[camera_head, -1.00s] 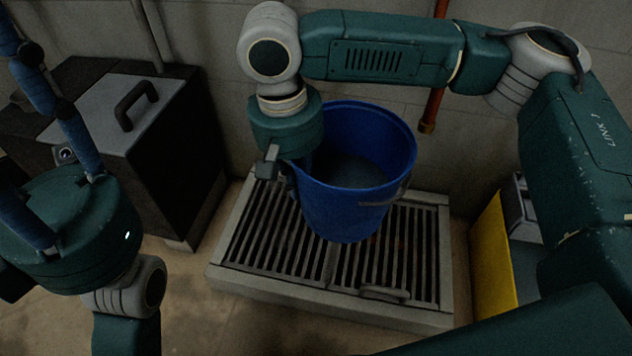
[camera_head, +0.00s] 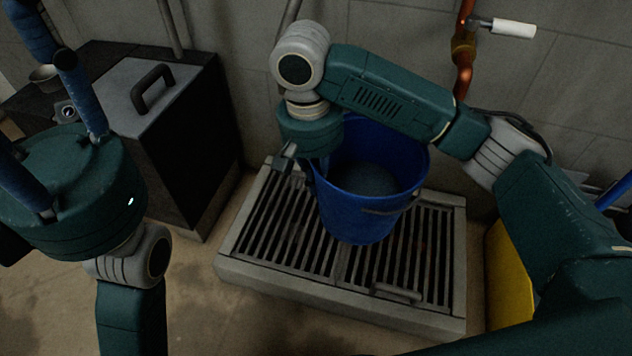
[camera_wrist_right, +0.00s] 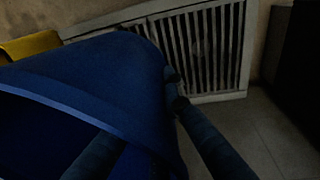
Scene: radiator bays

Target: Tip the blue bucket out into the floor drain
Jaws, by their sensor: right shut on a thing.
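The blue bucket (camera_head: 365,215) is over the floor drain (camera_head: 285,235), a raised stone frame with a slatted grate. It looks upright or nearly so, and a dark surface shows inside it. I cannot tell whether its base touches the grate. My right gripper (camera_head: 303,172) is shut on the bucket's wall at its left side, with the wrist above the rim. In the right wrist view, the bucket (camera_wrist_right: 110,75) lies between the fingers of the gripper (camera_wrist_right: 145,130), with the grate (camera_wrist_right: 205,45) beyond.
A dark box with a grey lid and handle (camera_head: 152,88) stands left of the drain. A yellow panel (camera_head: 508,285) is close to its right. A wall with a copper pipe (camera_head: 463,50) and a white-handled lever (camera_head: 513,28) is behind. Floor in front is clear.

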